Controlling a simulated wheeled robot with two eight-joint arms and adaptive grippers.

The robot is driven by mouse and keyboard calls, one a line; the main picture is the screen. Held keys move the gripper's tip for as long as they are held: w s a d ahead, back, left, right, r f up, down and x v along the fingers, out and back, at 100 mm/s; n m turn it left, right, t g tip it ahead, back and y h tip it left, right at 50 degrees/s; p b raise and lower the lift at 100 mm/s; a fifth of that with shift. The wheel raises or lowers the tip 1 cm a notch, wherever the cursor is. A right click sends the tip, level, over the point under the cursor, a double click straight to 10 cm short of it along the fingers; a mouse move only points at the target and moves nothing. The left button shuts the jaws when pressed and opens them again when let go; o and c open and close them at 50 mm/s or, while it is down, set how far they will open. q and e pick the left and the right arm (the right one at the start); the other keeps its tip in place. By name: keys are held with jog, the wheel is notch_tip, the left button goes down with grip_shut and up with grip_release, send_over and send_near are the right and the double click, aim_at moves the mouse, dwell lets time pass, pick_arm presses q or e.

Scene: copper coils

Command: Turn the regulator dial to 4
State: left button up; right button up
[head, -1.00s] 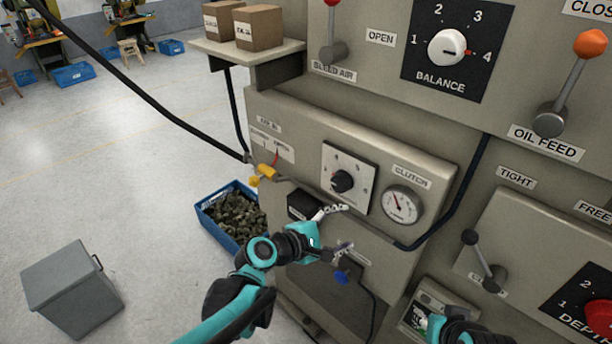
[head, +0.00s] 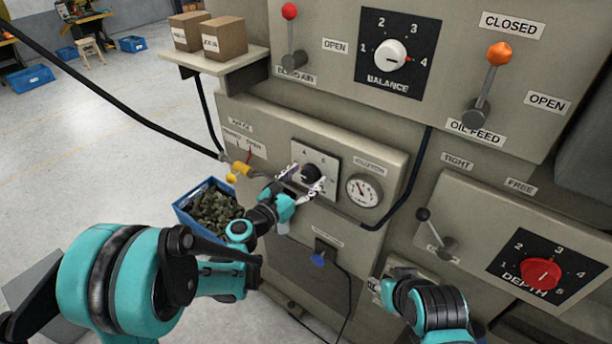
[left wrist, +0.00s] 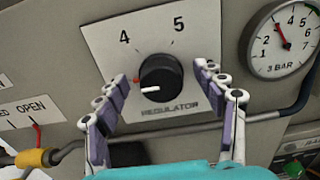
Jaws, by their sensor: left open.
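The black regulator dial (head: 311,173) sits on a pale square plate (head: 328,161) on the machine front. In the left wrist view the dial (left wrist: 160,78) has a white pointer aimed left and slightly down, below the printed 4 (left wrist: 125,40). The 5 is at upper right. A small red mark shows at the dial's left edge. My left gripper (head: 303,182) is open, with its fingers on either side of the dial; in the left wrist view (left wrist: 168,76) contact cannot be told. My right gripper (head: 398,282) is low right by the machine, its fingers unclear.
A pressure gauge (head: 362,188) is right of the dial. A yellow-handled valve (head: 238,170) and pipe are close at left and below. A blue crate (head: 184,214) of dark pieces stands on the floor. The balance dial (head: 390,54) and levers are above.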

pick_arm(q)
jog(key=shift+w+d, duration=0.15)
jog(key=shift+w, duration=0.05)
jog(key=c, duration=1.2)
jog(key=shift+o, duration=0.2)
jog(key=shift+m, duration=0.3)
jog(key=shift+s+m+b, duration=0.1)
jog(key=shift+m+b, duration=0.75)
jog(key=shift+m, duration=0.05)
jog(key=m+b, duration=0.1)
jog(key=m, duration=0.1)
jog(key=shift+f+m, duration=0.1)
jog(key=shift+m, duration=0.2)
jog(key=m+b, duration=0.2)
jog(key=m, duration=0.1)
jog(key=shift+s+d+m, duration=0.1)
jog(key=shift+d+m, duration=0.05)
jog(key=shift+m, duration=0.15)
jog(key=shift+m+b, duration=0.45)
jog(key=shift+m, duration=1.05)
